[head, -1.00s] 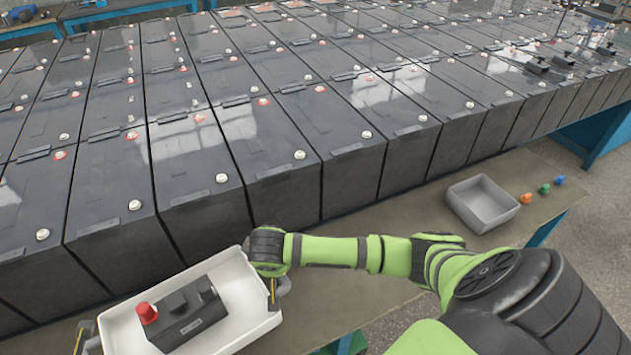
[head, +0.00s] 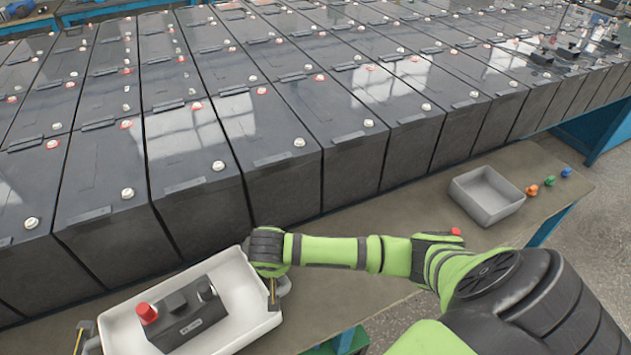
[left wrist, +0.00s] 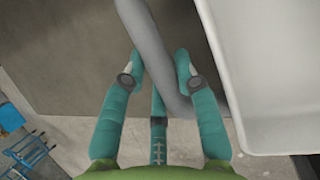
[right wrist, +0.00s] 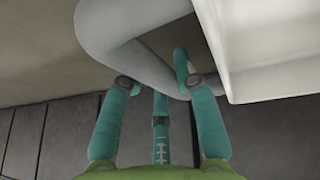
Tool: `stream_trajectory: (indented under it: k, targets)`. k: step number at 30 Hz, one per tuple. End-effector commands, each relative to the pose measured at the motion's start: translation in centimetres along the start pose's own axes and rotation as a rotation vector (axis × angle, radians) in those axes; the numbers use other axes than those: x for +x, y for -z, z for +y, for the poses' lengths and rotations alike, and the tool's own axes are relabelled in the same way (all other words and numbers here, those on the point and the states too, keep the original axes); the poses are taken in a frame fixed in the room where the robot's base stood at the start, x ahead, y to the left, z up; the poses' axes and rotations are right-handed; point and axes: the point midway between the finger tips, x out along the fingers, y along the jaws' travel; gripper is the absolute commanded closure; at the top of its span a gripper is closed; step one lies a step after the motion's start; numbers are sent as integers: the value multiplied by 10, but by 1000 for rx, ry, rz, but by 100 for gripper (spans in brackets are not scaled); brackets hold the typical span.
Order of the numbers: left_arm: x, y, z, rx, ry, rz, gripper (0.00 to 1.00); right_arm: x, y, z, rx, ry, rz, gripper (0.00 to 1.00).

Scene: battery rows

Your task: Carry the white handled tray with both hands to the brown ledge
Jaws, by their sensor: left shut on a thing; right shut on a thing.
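The white handled tray (head: 240,300) is at the lower left of the head view and holds a dark control box with a red button (head: 178,315). My right gripper (head: 273,285) is shut on the tray's right handle; the right wrist view shows its fingers around the grey handle bar (right wrist: 150,65). My left gripper (head: 84,340) is at the tray's left end, partly cut off; the left wrist view shows it shut on the other handle bar (left wrist: 150,45). The brown ledge (head: 400,228) runs along the battery row, partly hidden behind tray and right arm.
Rows of dark batteries (head: 285,185) stand along the ledge's far side, close behind the tray. A grey bin (head: 487,195) and orange (head: 532,190), green (head: 545,181) and blue (head: 566,172) pieces stand at the ledge's right. The ledge between tray and bin looks bare.

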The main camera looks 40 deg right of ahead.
Motion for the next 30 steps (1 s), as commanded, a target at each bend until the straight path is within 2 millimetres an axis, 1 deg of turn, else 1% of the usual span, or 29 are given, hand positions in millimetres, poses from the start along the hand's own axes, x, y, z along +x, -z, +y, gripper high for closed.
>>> stream_trajectory:
  k: [5, 6, 7, 20, 26, 30]
  targets:
    - [10, 2, 0, -1, -4, -6, 100, 10, -2, -1, 1, -3, 6, 100]
    - [9, 3, 0, 0, -4, 0, 53, 9, -3, 0, -1, -4, 0, 53]
    - [8, 3, 0, 0, -4, 0, 46, 8, -3, 0, -1, -3, 0, 46]
    - [5, 2, -1, 0, 0, 0, 46, 5, -2, -1, 0, 0, 0, 46]
    - [-11, -5, 2, 0, 0, 0, 46, -11, 5, 2, 0, 0, 0, 46]
    - [-31, -13, 7, 0, 0, 0, 46, -31, 13, 7, 0, 0, 0, 46]
